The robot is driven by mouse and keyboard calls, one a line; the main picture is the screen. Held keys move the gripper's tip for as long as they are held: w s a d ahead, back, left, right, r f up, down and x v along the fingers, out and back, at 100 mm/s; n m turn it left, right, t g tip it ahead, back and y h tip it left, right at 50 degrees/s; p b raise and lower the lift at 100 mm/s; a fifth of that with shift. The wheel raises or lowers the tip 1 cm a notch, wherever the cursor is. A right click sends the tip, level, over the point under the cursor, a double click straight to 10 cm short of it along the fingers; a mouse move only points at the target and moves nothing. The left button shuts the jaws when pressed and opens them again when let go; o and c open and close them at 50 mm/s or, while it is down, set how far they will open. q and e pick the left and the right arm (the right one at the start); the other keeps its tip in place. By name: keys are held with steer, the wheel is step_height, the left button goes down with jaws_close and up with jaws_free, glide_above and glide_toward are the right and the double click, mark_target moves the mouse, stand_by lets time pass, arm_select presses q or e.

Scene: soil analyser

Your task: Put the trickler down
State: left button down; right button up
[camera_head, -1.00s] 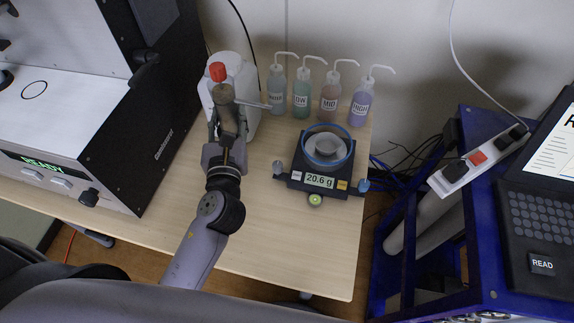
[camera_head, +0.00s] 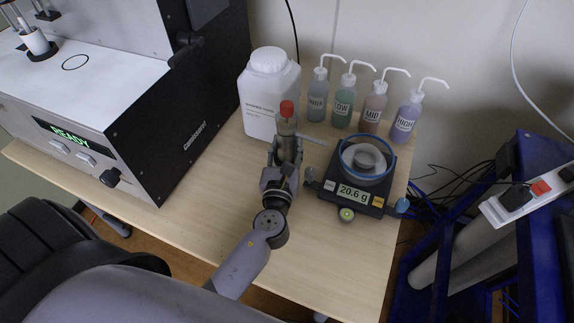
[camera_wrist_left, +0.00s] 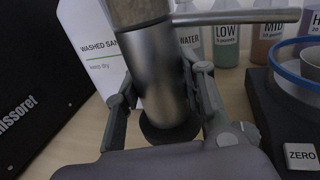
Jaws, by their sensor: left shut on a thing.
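The trickler (camera_head: 287,128) is a small grey cylinder with a red cap and a thin spout tube pointing right. My left gripper (camera_head: 283,158) is shut on it and holds it upright in front of the white jug, left of the scale. In the left wrist view the trickler's metal body (camera_wrist_left: 157,70) stands between the two fingers (camera_wrist_left: 160,95), with a dark round base (camera_wrist_left: 170,131) low near the wooden table. I cannot tell whether the base touches the table. My right gripper is not in view.
The scale (camera_head: 352,190) reads 20.6 g and holds a cup inside a blue ring. A white jug (camera_head: 268,90) stands behind the trickler. Several wash bottles (camera_head: 343,103) line the back. The analyser (camera_head: 110,120) is at left. Bare table (camera_head: 215,190) lies left of my gripper.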

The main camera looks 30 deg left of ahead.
mark_target(287, 159)
arm_select(q)
step_height(287, 159, down, 5)
steer(key=shift+b, duration=1.05)
steer(key=shift+f, duration=0.15)
steer(key=c, duration=1.5)
jaws_free()
steer(key=shift+f, duration=0.25)
steer(key=shift+o, duration=0.9)
steer(key=shift+r, duration=0.15)
